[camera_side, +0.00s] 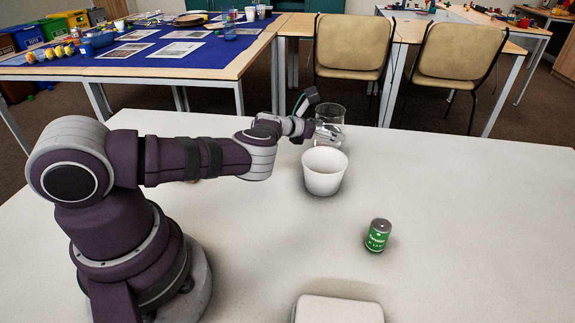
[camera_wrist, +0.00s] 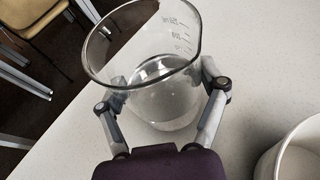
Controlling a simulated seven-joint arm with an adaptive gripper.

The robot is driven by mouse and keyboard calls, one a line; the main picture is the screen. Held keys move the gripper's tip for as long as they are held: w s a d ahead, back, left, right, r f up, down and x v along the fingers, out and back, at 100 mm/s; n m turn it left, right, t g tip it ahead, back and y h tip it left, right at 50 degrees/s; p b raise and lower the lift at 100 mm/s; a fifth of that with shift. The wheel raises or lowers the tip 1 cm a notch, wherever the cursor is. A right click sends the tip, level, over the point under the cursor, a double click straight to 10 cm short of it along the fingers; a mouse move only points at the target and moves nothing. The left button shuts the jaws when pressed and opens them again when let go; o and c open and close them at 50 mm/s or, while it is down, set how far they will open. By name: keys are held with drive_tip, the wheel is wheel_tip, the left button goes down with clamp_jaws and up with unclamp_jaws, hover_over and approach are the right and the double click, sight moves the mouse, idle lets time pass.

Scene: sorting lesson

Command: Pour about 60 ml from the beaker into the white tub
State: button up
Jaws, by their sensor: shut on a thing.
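A clear glass beaker (camera_side: 329,117) stands near the far edge of the white table, behind the white tub. In the wrist view the beaker (camera_wrist: 165,98) has grey volume marks on its wall and clear liquid in its lower part. My gripper (camera_wrist: 166,92) has one finger on each side of the beaker, shut on it. In the side view my gripper (camera_side: 318,130) reaches the beaker from the left. The beaker looks upright; I cannot tell whether its base touches the table. The white tub (camera_side: 324,178) stands upright nearby; its rim (camera_wrist: 284,150) shows at the wrist view's right edge.
A white box-like object (camera_side: 338,309) is at the bottom edge. The table's right side is clear. Two chairs (camera_side: 352,48) stand beyond it.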

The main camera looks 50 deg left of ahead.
sight(324, 119)
drive_tip(key=shift+s+r, duration=0.1)
drive_tip(key=shift+s, duration=0.05)
drive_tip(key=shift+s+d+r+m+t+y, duration=0.1)
drive_tip(key=shift+s+d+m+t+y, duration=0.25)
drive_tip(key=shift+t, duration=0.25)
drive_tip(key=r, duration=0.1)
drive_tip(key=r+m+t, duration=0.1)
drive_tip(key=r+t, duration=0.1)
drive_tip(key=r, duration=0.1)
drive_tip(key=shift+s+d+m, duration=0.25)
drive_tip(key=shift+s+d, duration=0.1)
drive_tip(key=shift+s+d+r+m+t+y, duration=0.15)
drive_tip(key=shift+r+m+t+y, duration=0.1)
drive_tip(key=shift+r, duration=0.1)
drive_tip(key=shift+s+d+r+m+t+y, duration=0.1)
drive_tip(key=shift+d+r+m+t, duration=0.05)
drive_tip(key=shift+r+t, duration=0.15)
drive_tip(key=shift+s+d+r+m+t+h, duration=0.15)
drive_tip(key=shift+r+m+t, duration=0.35)
drive_tip(key=shift+m+t, duration=0.2)
drive_tip(key=shift+s+d+r+m+t+h, duration=0.1)
drive_tip(key=shift+s+d+r+m+t, duration=0.05)
drive_tip(key=shift+r+m+t, duration=0.5)
drive_tip(key=shift+s+d+r+m+t+h, duration=0.15)
drive_tip(key=shift+r+m+t, duration=0.2)
drive_tip(key=shift+m+t, duration=0.4)
drive_tip(key=shift+r+m+t+h, duration=0.3)
drive_tip(key=shift+m+t+h, duration=0.1)
drive_tip(key=shift+m, duration=0.3)
